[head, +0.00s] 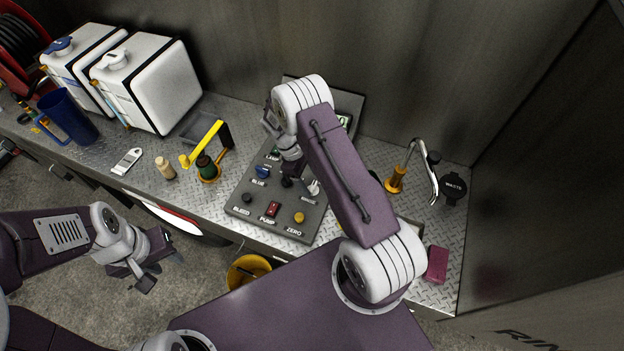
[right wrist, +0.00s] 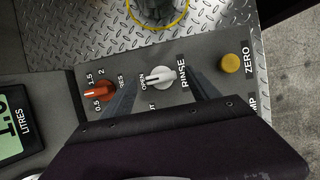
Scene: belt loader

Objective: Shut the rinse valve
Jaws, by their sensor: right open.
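The rinse valve is a small pale knob (right wrist: 162,78) on the grey control panel (right wrist: 130,58), between the printed words OPEN and RINSE in the right wrist view. Its long grip lies roughly along the line toward OPEN. In the head view the knob (head: 314,187) is right of my right gripper (head: 288,180). In the right wrist view the open right gripper (right wrist: 163,80) has one finger on each side of the knob, with gaps showing. My left gripper (head: 160,270) hangs open and empty beyond the bench's front edge.
Near the knob are a red dial (right wrist: 97,91), a yellow ZERO button (right wrist: 230,63) and a red PUMP switch (head: 272,209). A display (right wrist: 15,125) stands beside them. A hooked tap (head: 428,172) is at right, and white tanks (head: 150,85) at left.

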